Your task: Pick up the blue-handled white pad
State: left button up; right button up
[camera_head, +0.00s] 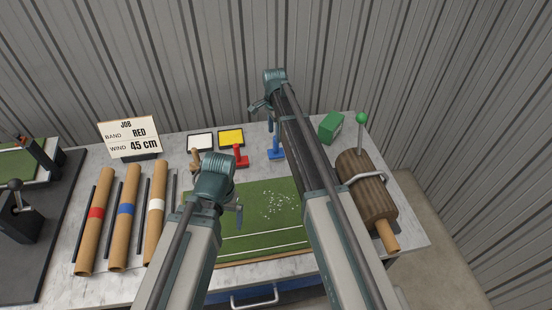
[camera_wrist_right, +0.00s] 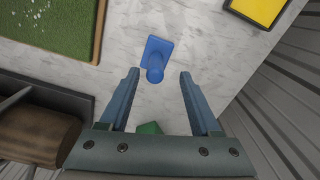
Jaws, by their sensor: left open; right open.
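The blue-handled pad (camera_head: 276,151) stands on the worktop behind the turf mat's back edge. In the right wrist view it is a blue block with a round upright handle (camera_wrist_right: 156,62); no white face shows. My right gripper (camera_head: 260,106) is open and empty above the worktop. In its wrist view the fingers (camera_wrist_right: 159,75) are spread, with the blue handle between and just beyond the tips; they look apart from it. My left gripper (camera_head: 238,214) is open over the left part of the turf mat (camera_head: 260,225), apart from the blue pad.
A red-handled pad (camera_head: 240,157), a white tray (camera_head: 200,141) and a yellow tray (camera_head: 231,137) stand left of the blue one. A green box (camera_head: 331,127) and wooden roller (camera_head: 366,190) stand right. Several banded tubes (camera_head: 125,210) lie left. The wall is close behind.

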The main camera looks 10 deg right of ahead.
aim_at(276, 145)
pick_arm(q)
jog(key=shift+f+b, duration=0.4)
jog(key=shift+f, duration=0.55)
pick_arm(e)
jog(key=shift+f, duration=0.95)
pick_arm(q)
notch_tip(276, 145, down, 5)
jog(key=b, duration=0.5)
jog(key=shift+f, duration=0.15)
pick_arm(e)
jog(key=f, duration=0.5)
jog(key=shift+s+d+f, duration=0.15)
jog(key=shift+s+d, duration=0.1)
grip_shut()
